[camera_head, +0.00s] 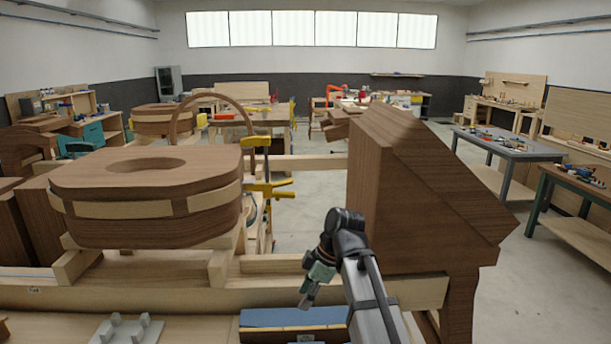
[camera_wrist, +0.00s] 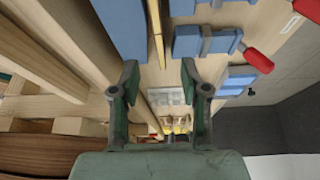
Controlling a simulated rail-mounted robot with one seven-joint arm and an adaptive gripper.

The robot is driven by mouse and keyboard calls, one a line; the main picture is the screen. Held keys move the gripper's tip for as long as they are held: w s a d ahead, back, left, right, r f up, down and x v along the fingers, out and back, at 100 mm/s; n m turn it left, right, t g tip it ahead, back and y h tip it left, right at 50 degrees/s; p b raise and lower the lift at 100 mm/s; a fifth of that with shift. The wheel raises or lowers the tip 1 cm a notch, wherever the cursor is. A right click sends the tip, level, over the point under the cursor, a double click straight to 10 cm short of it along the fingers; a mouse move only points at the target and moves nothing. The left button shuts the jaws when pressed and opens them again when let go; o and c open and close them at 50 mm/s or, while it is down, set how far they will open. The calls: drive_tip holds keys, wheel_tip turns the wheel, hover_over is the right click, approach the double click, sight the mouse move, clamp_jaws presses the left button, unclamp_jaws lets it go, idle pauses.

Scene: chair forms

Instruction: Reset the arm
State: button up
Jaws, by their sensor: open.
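My gripper (camera_head: 309,291) hangs at the end of my arm in the head view, in front of the wooden bench frame and above a blue block. In the wrist view my gripper (camera_wrist: 160,88) shows two dark fingers standing well apart with nothing between them. The gripper is open and empty. Beyond the fingers lies a pale wooden surface (camera_wrist: 275,22) with blue pieces on it. My arm reaches in from the bottom of the head view.
A large wooden chair form (camera_head: 145,190) rests on the frame at left. A big angled wooden form (camera_head: 410,170) stands close right of my arm. Yellow clamps (camera_head: 265,187) stick up between them. A blue block (camera_head: 292,317) lies below my gripper. Workbenches (camera_head: 505,148) line the right; floor between is clear.

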drive_tip(key=s+d+t, duration=0.1)
drive_tip(key=s+d, duration=0.3)
drive_tip(key=d, duration=0.3)
drive_tip(key=s+a+f+m+h, duration=0.1)
drive_tip(key=s+f, duration=0.5)
drive_tip(key=s, duration=0.1)
drive_tip(key=shift+a+f+g, duration=0.2)
drive_tip(key=shift+g, duration=0.2)
idle(0.6)
